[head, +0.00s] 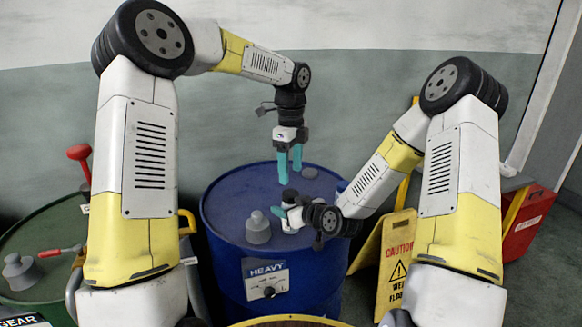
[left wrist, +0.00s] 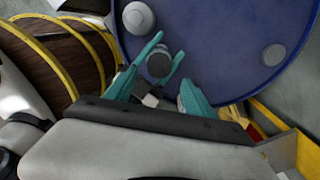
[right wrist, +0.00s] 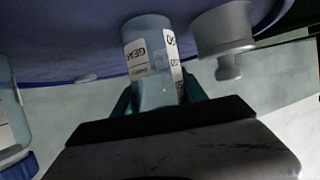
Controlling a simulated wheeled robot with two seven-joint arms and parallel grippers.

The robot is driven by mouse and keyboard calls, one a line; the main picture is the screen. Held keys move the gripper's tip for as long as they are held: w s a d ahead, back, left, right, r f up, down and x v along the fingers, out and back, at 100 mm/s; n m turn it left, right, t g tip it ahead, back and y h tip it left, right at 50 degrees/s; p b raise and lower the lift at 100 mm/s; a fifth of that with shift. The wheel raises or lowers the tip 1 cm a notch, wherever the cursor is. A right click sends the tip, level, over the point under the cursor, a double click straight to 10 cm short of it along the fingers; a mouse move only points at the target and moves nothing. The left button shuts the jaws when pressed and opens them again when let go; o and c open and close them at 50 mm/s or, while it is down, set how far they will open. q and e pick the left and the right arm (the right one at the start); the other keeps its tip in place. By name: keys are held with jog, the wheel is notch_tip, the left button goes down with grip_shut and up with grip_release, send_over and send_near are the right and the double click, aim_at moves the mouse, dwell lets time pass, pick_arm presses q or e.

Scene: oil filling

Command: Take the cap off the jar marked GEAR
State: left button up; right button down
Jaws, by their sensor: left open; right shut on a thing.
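The jar marked GEAR (right wrist: 152,75) shows its label in the right wrist view, between the teal fingers of my right gripper (right wrist: 160,95). My right gripper (head: 285,214) is shut on this jar at the blue drum's top. The jar's dark round cap (head: 290,195) shows in the head view, and from above in the left wrist view (left wrist: 159,64). My left gripper (head: 290,165) is open and empty above the jar, fingers pointing down. Its fingers also show in the left wrist view (left wrist: 157,90), apart from the cap.
The blue drum (head: 225,205), labelled HEAVY, carries a grey knobbed plug (head: 258,228) and a flat grey disc (head: 310,173). A green drum (head: 40,228) stands at left with a red-handled tool (head: 60,251). A yellow caution sign (head: 385,262) stands at right.

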aim_at(291, 193)
pick_arm(q)
notch_tip(291, 193, down, 7)
jog(key=shift+f, duration=0.2)
dwell(0.3)
grip_shut()
jog(key=n, duration=0.6)
jog(key=shift+r, duration=0.1)
pick_arm(e)
jog(key=shift+s, duration=0.1)
pick_arm(q)
jog(key=n, duration=0.5)
jog(key=shift+n, duration=0.3)
jog(key=n, duration=0.4)
jog(key=shift+n, duration=0.4)
jog(key=n, duration=0.7)
jog(key=shift+a, duration=0.1)
jog(key=shift+r, duration=0.15)
